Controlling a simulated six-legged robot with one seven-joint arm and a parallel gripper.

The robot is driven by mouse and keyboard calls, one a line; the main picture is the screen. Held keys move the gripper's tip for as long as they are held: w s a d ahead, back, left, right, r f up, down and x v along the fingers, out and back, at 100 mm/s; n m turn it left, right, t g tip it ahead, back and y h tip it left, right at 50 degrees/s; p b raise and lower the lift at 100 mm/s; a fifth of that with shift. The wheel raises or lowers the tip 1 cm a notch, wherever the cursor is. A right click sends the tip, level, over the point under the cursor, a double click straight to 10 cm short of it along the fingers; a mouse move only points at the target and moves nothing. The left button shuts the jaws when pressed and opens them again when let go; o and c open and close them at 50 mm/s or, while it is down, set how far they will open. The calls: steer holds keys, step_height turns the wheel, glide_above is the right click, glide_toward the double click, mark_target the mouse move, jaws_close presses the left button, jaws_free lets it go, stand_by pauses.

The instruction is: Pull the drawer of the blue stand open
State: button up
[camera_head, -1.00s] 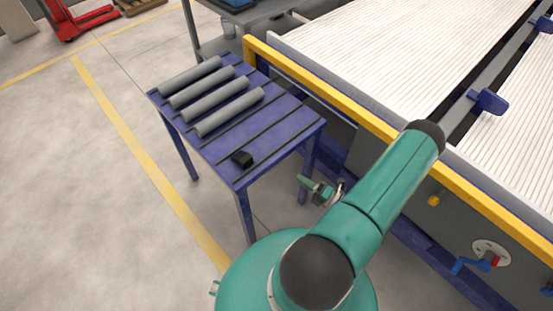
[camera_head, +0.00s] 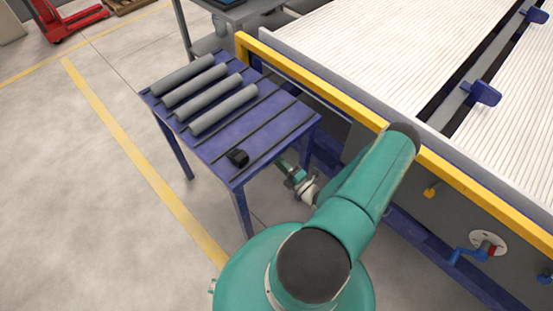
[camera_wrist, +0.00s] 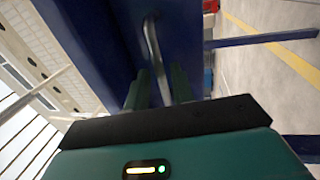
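The blue stand (camera_head: 262,124) is a small table with grey pipes on top. In the wrist view, its dark blue drawer front (camera_wrist: 186,35) carries a silver bar handle (camera_wrist: 152,42). My gripper (camera_wrist: 160,85) has two green fingers, one on each side of the handle's near end. A gap shows between the fingers, and I cannot see them pressing on the handle. In the head view, my gripper (camera_head: 283,166) is beside the stand's near right side, just below its top. The drawer front and handle are hidden there.
A conveyor with a yellow rail (camera_head: 330,93) stands close on the right. Open floor (camera_head: 80,200) lies to the left.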

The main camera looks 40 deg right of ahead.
steer(key=shift+w+r, duration=0.2)
steer(key=shift+w, duration=0.9)
steer(key=shift+c, duration=0.3)
jaws_close()
steer(key=shift+s, duration=0.1)
